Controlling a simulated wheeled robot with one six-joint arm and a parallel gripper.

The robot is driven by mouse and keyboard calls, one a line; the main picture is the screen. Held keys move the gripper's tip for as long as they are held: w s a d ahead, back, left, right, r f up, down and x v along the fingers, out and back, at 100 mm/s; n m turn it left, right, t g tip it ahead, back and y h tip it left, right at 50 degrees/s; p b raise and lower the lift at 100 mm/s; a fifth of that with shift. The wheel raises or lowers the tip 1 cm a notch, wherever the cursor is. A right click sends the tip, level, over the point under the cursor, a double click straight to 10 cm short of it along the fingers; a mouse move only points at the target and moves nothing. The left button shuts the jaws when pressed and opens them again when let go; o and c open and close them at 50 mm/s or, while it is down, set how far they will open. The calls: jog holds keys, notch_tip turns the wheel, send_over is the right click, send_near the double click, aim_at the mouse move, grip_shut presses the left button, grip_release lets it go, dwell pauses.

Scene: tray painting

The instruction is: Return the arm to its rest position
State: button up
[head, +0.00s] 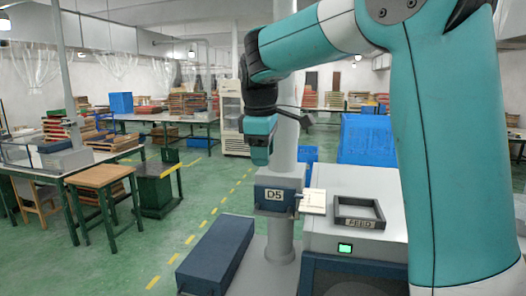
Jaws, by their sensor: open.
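My teal arm fills the right side of the head view and bends over at the top toward the left. My gripper (260,158) hangs from the dark wrist, pointing down, in front of the grey post. It is open, and I see nothing between its fingers, though they are small and partly hard to make out. It is in the air above the box marked D5 (272,195), apart from it.
A dark frame marked FEED (358,224) sits on a white cabinet (325,240) with a green display. A pale flat piece (312,201) is beside the D5 box. A blue-grey box (217,255) lies low in front. Wooden tables (103,176) stand left; green floor is open between.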

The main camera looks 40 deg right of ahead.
jog(key=shift+s+a+r, duration=0.1)
jog(key=shift+r, duration=0.55)
jog(key=s+a+f+g+y+b, duration=0.1)
jog(key=s+a+f+y+b, duration=0.5)
jog(key=s+a+f, duration=1.4)
jog(key=s+a+b, duration=0.2)
jog(key=s+b, duration=0.1)
jog(key=shift+s+a+f+m, duration=0.2)
jog(key=shift+s+a+m, duration=0.05)
jog(key=shift+m, duration=0.05)
